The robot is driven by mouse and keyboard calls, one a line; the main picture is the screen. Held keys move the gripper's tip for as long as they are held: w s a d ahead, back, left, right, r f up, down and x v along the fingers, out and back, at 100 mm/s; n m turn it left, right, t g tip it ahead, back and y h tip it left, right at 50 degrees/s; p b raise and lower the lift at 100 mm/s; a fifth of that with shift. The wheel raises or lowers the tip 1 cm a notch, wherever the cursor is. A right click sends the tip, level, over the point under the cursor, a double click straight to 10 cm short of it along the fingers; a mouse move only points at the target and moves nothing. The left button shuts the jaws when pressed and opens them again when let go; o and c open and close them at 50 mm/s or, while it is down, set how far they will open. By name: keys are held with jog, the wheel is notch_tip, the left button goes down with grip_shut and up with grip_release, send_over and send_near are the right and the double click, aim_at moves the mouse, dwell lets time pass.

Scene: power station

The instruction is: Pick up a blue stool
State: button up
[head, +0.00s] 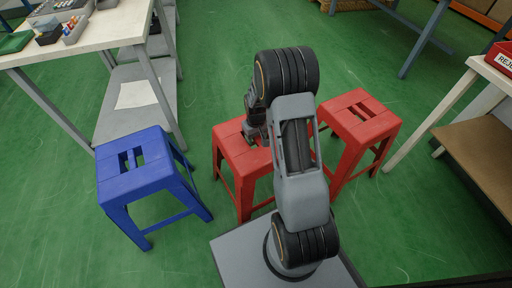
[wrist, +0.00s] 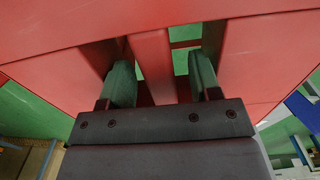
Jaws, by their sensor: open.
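A blue stool (head: 145,172) with a slotted seat stands upright on the floor at the left in the head view. A blue piece, apparently of it, shows at the right edge of the wrist view (wrist: 302,106). My gripper (head: 256,137) is not at the blue stool; it is over the seat of the nearer red stool (head: 240,157). In the wrist view my gripper (wrist: 160,82) is open, with one finger on each side of the red centre bar (wrist: 153,62), at the slots. The fingers are apart from the bar. My arm hides part of this red stool.
A second red stool (head: 362,120) stands just right of my arm. A white-topped workbench (head: 110,28) with a lower shelf (head: 130,100) is behind the blue stool. Another bench (head: 475,150) stands at the right. Green floor is clear in front of the blue stool.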

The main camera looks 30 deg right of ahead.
notch_tip(320, 180, down, 2)
jog(key=shift+f, duration=0.15)
grip_shut()
dwell(0.5)
